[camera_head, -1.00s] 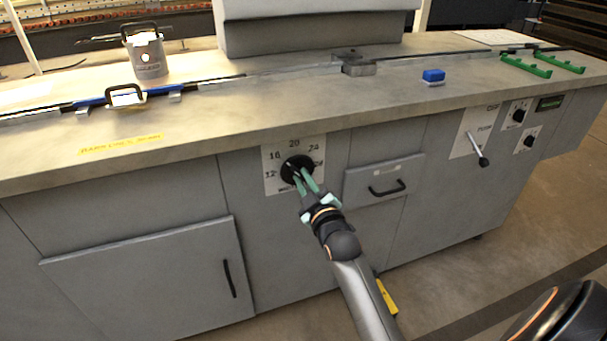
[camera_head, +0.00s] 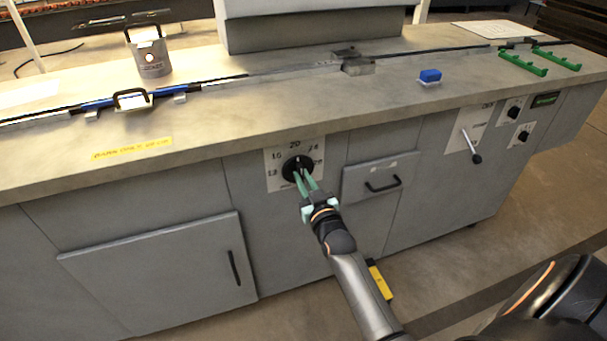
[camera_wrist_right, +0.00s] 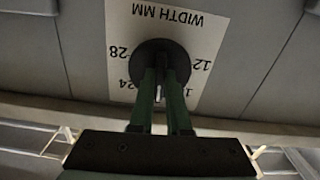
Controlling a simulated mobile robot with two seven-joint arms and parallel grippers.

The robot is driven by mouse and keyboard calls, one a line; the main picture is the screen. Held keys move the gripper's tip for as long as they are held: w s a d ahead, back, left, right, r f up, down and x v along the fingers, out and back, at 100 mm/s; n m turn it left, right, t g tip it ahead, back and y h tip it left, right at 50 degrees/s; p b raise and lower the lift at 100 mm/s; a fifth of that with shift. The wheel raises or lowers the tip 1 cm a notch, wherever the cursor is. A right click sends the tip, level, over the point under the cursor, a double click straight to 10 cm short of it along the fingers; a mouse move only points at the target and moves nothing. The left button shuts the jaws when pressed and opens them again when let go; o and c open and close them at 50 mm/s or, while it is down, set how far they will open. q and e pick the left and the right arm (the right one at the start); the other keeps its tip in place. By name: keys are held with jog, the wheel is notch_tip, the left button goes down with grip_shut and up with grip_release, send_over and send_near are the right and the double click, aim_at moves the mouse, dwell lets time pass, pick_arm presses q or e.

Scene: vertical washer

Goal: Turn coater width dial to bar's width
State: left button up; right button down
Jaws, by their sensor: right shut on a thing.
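The round black width dial (camera_head: 298,163) sits on a white plate (camera_head: 275,182) on the cabinet front, below a 20 mark. My right gripper (camera_head: 305,182) has its green fingers closed on the dial. The right wrist view shows the dial (camera_wrist_right: 160,50) upside down, with WIDTH MM, 12, 28 and 24 readable; the fingers (camera_wrist_right: 160,90) hide part of the scale. A pale mark between the fingers points roughly toward the 20 side; its exact setting cannot be read. A blue and black bar (camera_head: 95,104) lies along the counter's left. My left gripper is not in view.
A drawer handle (camera_head: 382,187) sits right of the dial, a cabinet door (camera_head: 165,272) below left. A lever (camera_head: 472,148) and smaller dials (camera_head: 514,112) are farther right.

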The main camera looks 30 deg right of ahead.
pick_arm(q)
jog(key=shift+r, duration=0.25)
pick_arm(e)
jog(key=shift+r+m, duration=0.15)
jog(key=shift+m, duration=0.25)
jog(key=c, duration=0.9)
grip_release()
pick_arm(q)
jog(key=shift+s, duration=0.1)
pick_arm(e)
jog(key=shift+s, duration=0.15)
